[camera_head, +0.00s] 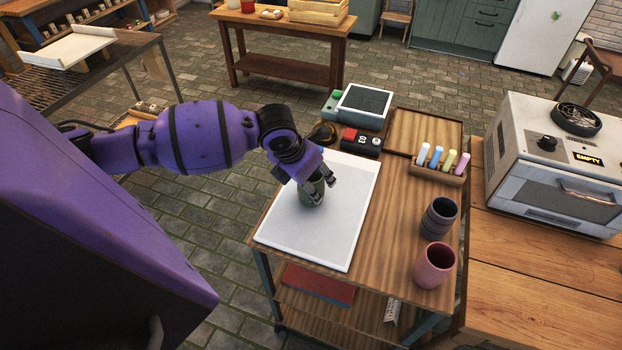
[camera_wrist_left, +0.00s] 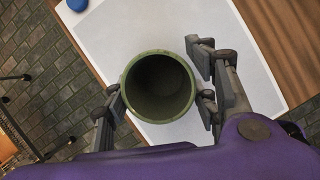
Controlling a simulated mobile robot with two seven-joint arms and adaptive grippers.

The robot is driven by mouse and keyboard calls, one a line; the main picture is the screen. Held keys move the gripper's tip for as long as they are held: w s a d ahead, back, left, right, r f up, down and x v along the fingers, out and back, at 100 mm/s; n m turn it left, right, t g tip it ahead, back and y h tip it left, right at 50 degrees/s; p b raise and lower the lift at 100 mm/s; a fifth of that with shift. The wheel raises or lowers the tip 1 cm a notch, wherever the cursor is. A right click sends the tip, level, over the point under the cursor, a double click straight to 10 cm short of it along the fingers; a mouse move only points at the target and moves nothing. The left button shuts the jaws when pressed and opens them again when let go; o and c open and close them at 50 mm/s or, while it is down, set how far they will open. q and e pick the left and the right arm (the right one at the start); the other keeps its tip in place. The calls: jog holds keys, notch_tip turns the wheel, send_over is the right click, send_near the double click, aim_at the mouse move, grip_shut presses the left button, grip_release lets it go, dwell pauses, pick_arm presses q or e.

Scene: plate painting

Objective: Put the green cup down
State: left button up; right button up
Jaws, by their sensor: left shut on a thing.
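The green cup (camera_head: 311,192) is upright over the white board (camera_head: 340,236) on the wooden table. In the left wrist view the cup (camera_wrist_left: 159,88) shows its round open rim and dark inside. My left gripper (camera_head: 318,184) is shut on the cup, with fingers on both sides of it; the fingers also show in the left wrist view (camera_wrist_left: 160,105). The gripper hides part of the cup in the head view. I cannot tell whether the cup's base touches the board. My right gripper is not in view.
A grey cup (camera_head: 438,218) and a pink cup (camera_head: 434,266) stand right of the board. Behind are a rack of coloured sticks (camera_head: 438,172), a wooden tray (camera_head: 424,132) and a scale-like device (camera_head: 362,106). A kiln-like box (camera_head: 556,160) stands at right. The board's front part is clear.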

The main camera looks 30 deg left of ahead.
pick_arm(q)
jog(key=shift+f, duration=0.1)
jog(key=o, duration=1.4)
jog(key=shift+o, duration=0.2)
jog(key=shift+r, duration=0.35)
jog(key=p+v, duration=0.1)
jog(key=v, duration=1)
jog(key=shift+s+r, duration=0.25)
jog(key=shift+s, duration=0.05)
